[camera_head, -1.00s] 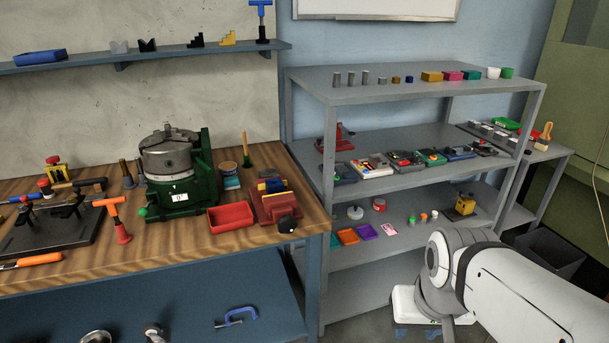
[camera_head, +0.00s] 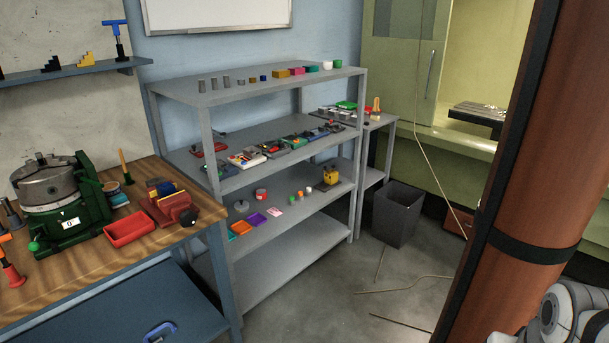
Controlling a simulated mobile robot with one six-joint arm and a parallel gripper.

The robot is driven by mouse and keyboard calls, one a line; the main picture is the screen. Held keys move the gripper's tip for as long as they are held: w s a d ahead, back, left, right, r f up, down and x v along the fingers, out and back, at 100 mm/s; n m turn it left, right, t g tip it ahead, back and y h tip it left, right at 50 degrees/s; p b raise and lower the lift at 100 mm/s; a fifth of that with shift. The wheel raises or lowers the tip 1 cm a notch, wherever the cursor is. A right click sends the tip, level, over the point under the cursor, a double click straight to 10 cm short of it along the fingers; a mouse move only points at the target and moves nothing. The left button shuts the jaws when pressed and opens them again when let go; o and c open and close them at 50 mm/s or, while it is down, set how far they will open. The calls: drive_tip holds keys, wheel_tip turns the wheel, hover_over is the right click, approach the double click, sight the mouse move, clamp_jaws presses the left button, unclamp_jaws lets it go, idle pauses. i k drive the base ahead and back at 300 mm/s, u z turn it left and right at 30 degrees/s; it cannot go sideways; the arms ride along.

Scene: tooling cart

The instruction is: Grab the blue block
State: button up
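A small dark blue block (camera_head: 263,78) stands on the top shelf of the grey shelving unit (camera_head: 205,97). It is in a row, between a small gold piece (camera_head: 252,79) and a larger yellow block (camera_head: 281,73). Another blue piece (camera_head: 165,188) shows at the red vise on the workbench; its exact shape is too small to tell. My gripper is not in view; only links of my arm show at the bottom right, far from the shelf.
Grey cylinders (camera_head: 214,83) stand left of the blue block; pink (camera_head: 297,71) and teal (camera_head: 312,68) blocks stand right of it. Lower shelves hold tools and small parts. A dark bin (camera_head: 398,214) stands right of the unit. Cables lie on the open floor (camera_head: 330,290).

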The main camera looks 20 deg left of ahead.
sight(166, 188)
drive_tip(key=u, duration=0.65)
drive_tip(key=i, duration=1.8)
drive_tip(key=u, duration=1.55)
drive_tip(key=i, duration=0.9)
drive_tip(key=u, duration=0.75)
